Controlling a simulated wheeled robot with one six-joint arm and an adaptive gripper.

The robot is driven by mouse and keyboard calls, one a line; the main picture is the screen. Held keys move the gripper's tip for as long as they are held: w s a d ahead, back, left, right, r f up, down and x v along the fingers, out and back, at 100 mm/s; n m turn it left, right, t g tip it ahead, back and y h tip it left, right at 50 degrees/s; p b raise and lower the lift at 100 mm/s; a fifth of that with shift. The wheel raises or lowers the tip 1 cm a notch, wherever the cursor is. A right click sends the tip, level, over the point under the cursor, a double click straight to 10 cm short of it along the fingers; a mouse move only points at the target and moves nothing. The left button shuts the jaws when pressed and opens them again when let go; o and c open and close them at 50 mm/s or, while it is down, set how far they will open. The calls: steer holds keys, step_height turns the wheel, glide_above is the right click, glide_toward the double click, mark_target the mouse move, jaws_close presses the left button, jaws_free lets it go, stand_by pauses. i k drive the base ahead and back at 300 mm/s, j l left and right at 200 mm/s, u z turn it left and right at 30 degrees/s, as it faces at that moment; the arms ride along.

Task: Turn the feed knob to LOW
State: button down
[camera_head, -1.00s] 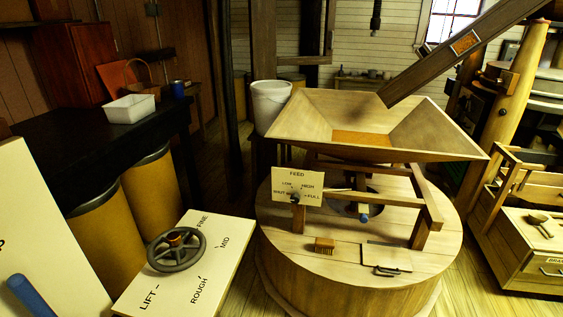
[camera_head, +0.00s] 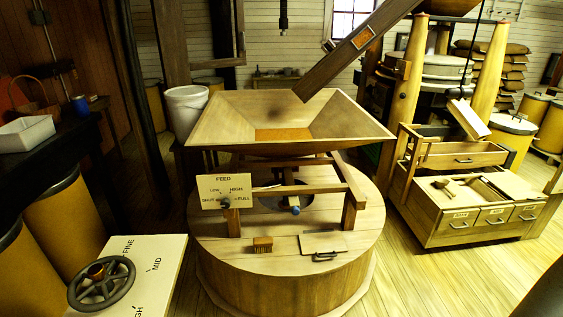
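The feed knob (camera_head: 225,203) is a small dark knob low on the pale FEED plate (camera_head: 216,185). The plate stands at the front left of the millstone casing, below the hopper. Its labels read SHUT at left, LOW at upper left, HIGH at upper right and FULL at right. The knob is too small for me to tell which label it points at. My gripper is not in view, and nothing touches the knob.
A wooden hopper (camera_head: 350,122) overhangs behind the plate. A brush (camera_head: 263,244) and a hatch with a handle (camera_head: 322,244) lie on the round casing. A handwheel (camera_head: 101,284) stands at lower left. Floor (camera_head: 440,275) is open at right, before a drawer bench (camera_head: 440,222).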

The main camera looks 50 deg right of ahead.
mark_target(225, 203)
steer(key=i+l+z, duration=0.1)
steer(key=i+l, duration=0.35)
steer(key=l, duration=0.15)
steer(key=i+l+z, duration=0.1)
steer(key=i+l, duration=0.35)
